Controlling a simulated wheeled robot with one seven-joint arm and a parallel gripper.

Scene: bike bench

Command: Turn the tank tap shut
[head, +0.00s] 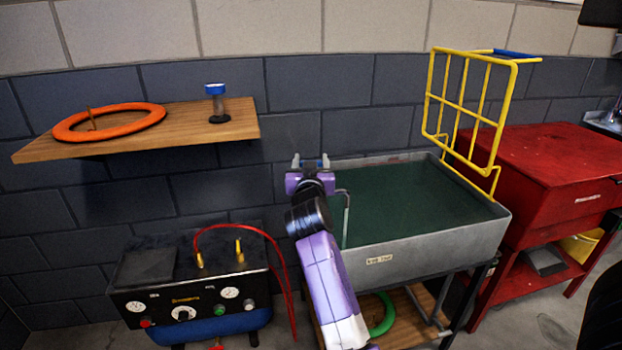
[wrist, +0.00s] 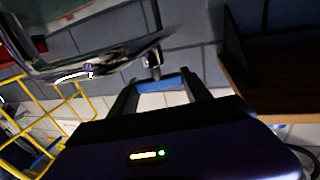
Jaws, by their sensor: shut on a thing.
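The grey tank (head: 435,240) holds dark green water and stands right of centre in the head view. A thin grey bent pipe (head: 346,212), seemingly the tap's spout, stands at its left side. My gripper (head: 311,162) is above the tank's back left corner, fingers pointing away toward the wall. In the wrist view, a short blue bar (wrist: 171,82) spans the gap between the two fingers, and my gripper is shut on it. It looks like the tap handle. A small metal piece (wrist: 153,64) shows just beyond it. The tap's body is mostly hidden behind my arm.
A yellow wire rack (head: 470,100) rises at the tank's back right. A red cabinet (head: 545,165) stands farther right. A wooden shelf (head: 190,130) with an orange ring (head: 110,121) and a blue-topped item (head: 217,103) is at left. A black gauge unit (head: 200,290) with a red hose stands below.

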